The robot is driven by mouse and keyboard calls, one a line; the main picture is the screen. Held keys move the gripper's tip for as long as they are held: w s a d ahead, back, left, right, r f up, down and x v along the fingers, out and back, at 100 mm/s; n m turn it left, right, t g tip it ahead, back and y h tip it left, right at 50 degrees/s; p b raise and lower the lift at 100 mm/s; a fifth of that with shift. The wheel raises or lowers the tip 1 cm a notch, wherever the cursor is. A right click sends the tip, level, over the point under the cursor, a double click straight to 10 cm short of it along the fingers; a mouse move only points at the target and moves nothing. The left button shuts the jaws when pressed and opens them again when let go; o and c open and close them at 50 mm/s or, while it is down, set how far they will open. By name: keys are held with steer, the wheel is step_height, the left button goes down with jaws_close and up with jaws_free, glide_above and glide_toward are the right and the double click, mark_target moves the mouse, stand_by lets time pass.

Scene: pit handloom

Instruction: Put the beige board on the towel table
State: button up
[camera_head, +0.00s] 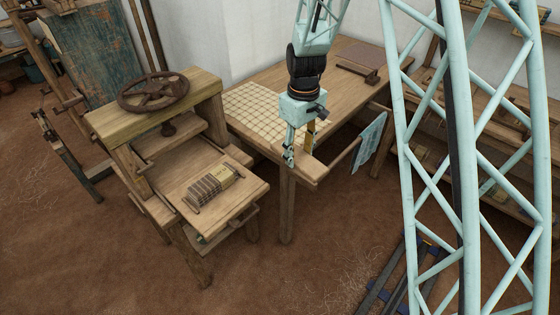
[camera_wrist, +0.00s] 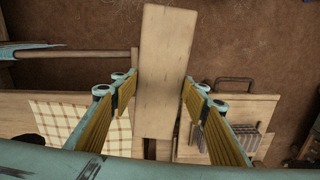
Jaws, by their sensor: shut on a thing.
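My gripper (camera_head: 300,150) is shut on the beige board (camera_wrist: 165,60), a long plain light plank gripped by its two long sides. In the wrist view the board runs between the yellow finger pads and reaches out past the table edge, over the brown floor. The head view shows the board (camera_head: 310,171) below the fingers at the near corner of the towel table (camera_head: 335,77). I cannot tell whether it touches the tabletop. The blue towel (camera_head: 369,143) hangs on a rail at the table's right side.
A checked cloth (camera_head: 258,112) covers the table's left part; a dark board-like item (camera_head: 358,65) lies at its back right. Left stands a wooden press (camera_head: 155,105) with a handwheel and a slatted block (camera_head: 211,185). A shelf rack (camera_head: 500,125) stands right.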

steer(key=w+d+r+m, duration=0.1)
steer(key=w+d+m, duration=0.1)
steer(key=d+m, duration=0.5)
steer(key=d, duration=0.5)
steer(key=shift+w+r+m, duration=0.2)
steer(key=shift+w+m, duration=0.2)
steer(key=shift+d, duration=0.1)
